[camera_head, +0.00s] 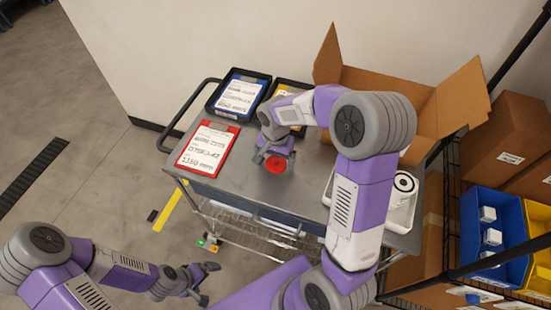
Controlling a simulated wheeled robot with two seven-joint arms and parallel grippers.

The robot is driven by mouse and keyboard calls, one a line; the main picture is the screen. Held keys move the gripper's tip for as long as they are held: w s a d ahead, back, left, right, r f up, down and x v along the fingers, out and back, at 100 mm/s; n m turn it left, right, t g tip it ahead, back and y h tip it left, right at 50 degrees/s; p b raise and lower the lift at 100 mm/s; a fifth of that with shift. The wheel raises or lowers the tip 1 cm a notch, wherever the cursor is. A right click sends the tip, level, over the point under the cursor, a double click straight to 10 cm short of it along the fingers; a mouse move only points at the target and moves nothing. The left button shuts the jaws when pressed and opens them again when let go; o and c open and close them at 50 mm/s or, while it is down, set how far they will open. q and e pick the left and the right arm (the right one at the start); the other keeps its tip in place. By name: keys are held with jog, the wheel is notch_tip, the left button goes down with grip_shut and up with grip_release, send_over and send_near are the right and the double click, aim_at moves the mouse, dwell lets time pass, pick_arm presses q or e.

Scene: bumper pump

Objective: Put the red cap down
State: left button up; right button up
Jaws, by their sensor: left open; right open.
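The red cap (276,165) lies on the grey metal top of the cart (240,183), right of the red-edged tray. My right gripper (272,158) is open, just above and behind the cap, with its fingers close to it. I cannot tell whether a finger still touches the cap. My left gripper (206,283) is open and empty, low in front of the cart and away from it.
A white roll-like item (403,183) stands at the cart's right. An open cardboard box (400,92) is behind. Blue bins (490,235) are at right.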

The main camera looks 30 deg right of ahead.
aim_at(275, 161)
notch_tip(275, 161, up, 12)
jog(key=p, duration=0.3)
jog(key=shift+r, duration=0.2)
dwell(0.4)
